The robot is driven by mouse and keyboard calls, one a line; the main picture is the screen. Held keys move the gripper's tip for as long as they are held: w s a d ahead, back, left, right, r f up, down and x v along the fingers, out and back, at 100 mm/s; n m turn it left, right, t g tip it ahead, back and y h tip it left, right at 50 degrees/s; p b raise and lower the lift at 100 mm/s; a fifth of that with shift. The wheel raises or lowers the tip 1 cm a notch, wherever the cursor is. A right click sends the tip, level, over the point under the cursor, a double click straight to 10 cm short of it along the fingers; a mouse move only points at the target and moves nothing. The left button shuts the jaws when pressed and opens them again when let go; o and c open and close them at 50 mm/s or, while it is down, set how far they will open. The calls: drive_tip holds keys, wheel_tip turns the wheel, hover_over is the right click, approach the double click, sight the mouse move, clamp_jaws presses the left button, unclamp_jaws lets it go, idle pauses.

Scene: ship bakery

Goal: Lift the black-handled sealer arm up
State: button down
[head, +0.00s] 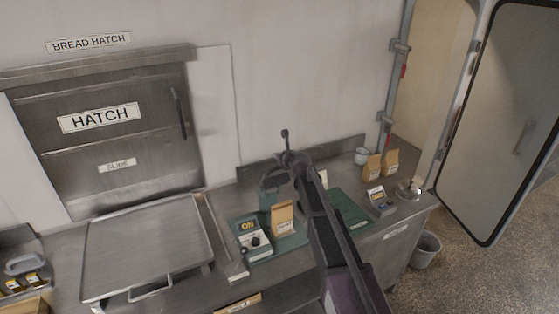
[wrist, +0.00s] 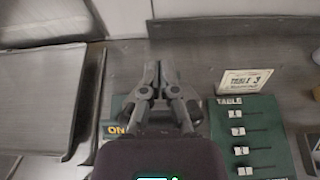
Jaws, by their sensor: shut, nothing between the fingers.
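My gripper (head: 266,183) is over the back of the mat, apart from the box. In the wrist view my gripper (wrist: 159,70) has its fingers closed together, with nothing seen between the tips. The ON plate (wrist: 116,130) shows at its left. My gripper and arm hide much of the sealer area.
A metal tray (head: 145,240) lies left, before the hatch (head: 105,120). A paper bag (head: 283,217) stands beside the sealer. Right of my arm are a green table board (head: 350,208), a small device (head: 380,201), more bags (head: 373,166) and a cup (head: 361,156). The counter's back wall is close.

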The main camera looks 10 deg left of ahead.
drive_tip(key=shift+w+a+r, duration=0.1)
drive_tip(key=shift+w+r, duration=0.15)
drive_tip(key=shift+w, duration=0.2)
drive_tip(key=shift+a, duration=0.2)
drive_tip(key=shift+s+a+f, duration=0.1)
drive_tip(key=shift+s+a, duration=0.15)
drive_tip(key=shift+a, duration=0.1)
drive_tip(key=shift+w+d, duration=0.15)
idle(0.4)
